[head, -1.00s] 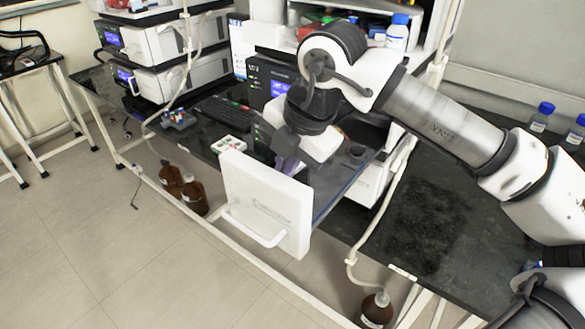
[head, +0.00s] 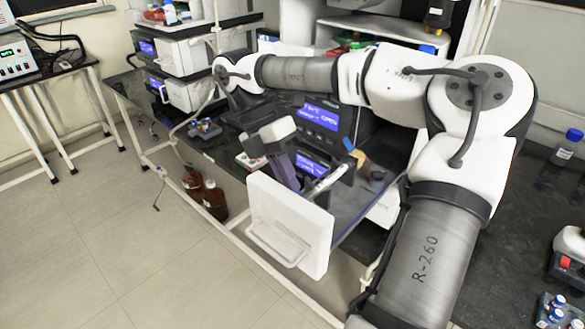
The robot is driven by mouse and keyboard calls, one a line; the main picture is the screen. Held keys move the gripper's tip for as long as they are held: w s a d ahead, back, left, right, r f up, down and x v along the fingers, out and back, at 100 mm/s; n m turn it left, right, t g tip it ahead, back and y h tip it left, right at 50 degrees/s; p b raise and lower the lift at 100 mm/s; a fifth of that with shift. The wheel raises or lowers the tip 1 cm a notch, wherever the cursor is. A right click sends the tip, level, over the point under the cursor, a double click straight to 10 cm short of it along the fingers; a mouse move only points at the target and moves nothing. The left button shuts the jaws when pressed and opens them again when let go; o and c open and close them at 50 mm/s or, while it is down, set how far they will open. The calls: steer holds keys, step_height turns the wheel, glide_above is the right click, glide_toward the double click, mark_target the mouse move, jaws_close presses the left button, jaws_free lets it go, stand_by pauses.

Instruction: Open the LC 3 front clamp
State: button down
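The instrument with an open front, which I take to be LC 3, is a black unit with a lit blue display (head: 318,117). Its white front panel (head: 288,222) with a bar handle stands swung out toward the camera. My gripper (head: 285,175) reaches down just behind the top edge of that panel; its fingers look purple-grey. The fingertips are partly hidden, so I cannot tell whether they are apart. A light rod-like part (head: 330,179) lies just right of the fingers. The front clamp itself cannot be made out clearly.
Small yellow and blue parts (head: 357,157) sit right of the gripper. Other white instruments (head: 185,50) stand at the left back. Blue-capped bottles (head: 563,155) stand on the dark bench at right.

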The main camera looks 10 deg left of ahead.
steer(key=shift+w+a+f+g+h+p, duration=0.1)
steer(key=shift+w+a+g+h+p, duration=0.2)
steer(key=shift+g+h+p, duration=0.55)
steer(key=shift+a+f+p, duration=0.1)
steer(key=shift+f+p, duration=0.15)
steer(key=shift+p, duration=0.3)
steer(key=shift+f, duration=0.1)
steer(key=c, duration=1.6)
jaws_free()
